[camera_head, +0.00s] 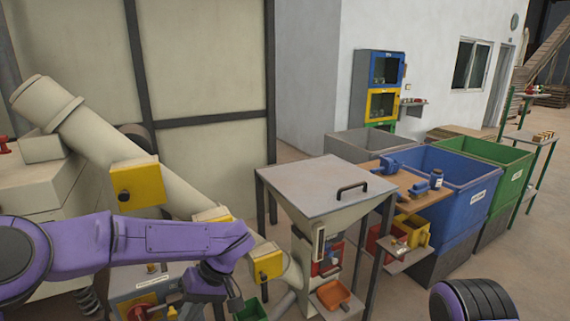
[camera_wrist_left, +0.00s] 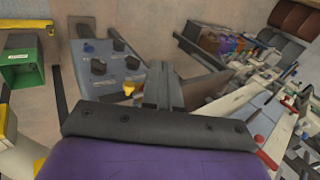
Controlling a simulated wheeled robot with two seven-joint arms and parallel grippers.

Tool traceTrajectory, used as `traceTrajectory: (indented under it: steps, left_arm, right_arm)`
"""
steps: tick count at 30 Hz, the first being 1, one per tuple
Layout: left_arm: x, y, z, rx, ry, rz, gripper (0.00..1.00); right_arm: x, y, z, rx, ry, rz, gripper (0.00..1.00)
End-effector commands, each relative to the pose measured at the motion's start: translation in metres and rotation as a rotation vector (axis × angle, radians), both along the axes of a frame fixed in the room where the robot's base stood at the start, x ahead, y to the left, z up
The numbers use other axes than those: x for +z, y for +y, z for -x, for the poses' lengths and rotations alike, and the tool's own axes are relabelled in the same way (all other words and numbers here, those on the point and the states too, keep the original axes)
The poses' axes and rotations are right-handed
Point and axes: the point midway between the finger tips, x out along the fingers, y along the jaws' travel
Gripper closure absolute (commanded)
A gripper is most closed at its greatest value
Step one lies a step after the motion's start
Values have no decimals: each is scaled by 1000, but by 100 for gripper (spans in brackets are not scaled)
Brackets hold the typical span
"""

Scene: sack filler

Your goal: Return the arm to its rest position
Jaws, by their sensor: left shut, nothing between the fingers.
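My left arm (camera_head: 150,240) is purple and reaches in from the left in the head view, bent down at the wrist in front of the filler machine. My left gripper (camera_wrist_left: 165,82) shows in the wrist view with its dark fingers together and nothing between them. It is over a grey control panel (camera_wrist_left: 108,72) with dark knobs and a yellow knob; I cannot tell whether it touches the panel. Part of my right arm shows at the lower right of the head view, and its gripper is out of the picture.
A filler hopper with a grey lid (camera_head: 325,185) stands right of my left arm. An orange tray (camera_head: 333,295) sits low on it. A blue bin (camera_head: 455,190) and green bin (camera_head: 510,165) stand farther right. A green container (camera_wrist_left: 20,68) is left in the wrist view.

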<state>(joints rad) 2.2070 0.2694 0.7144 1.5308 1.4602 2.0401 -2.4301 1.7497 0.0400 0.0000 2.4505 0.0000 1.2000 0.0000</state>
Motion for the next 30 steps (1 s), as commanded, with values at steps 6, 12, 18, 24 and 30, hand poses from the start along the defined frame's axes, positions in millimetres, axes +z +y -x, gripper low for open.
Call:
traceTrajectory:
  steps: [6, 12, 18, 24, 30]
  left_arm:
    - [-2, 3, -10, 105, -134, -51, 100]
    - [-9, 14, -26, 195, -353, -139, 100]
    - [-29, 35, -43, 248, -683, -244, 100]
    - [-104, 54, -37, 160, -1085, -183, 100]
    - [-225, 56, 80, 33, -1021, 180, 100]
  right_arm:
    - [0, 0, -1, 0, -1, 0, 57]
    - [0, 0, -1, 0, -1, 0, 57]
    - [0, 0, 0, 0, -1, 1, 57]
    - [0, 0, 0, 0, -1, 1, 57]
    - [0, 0, 0, 0, -1, 1, 57]
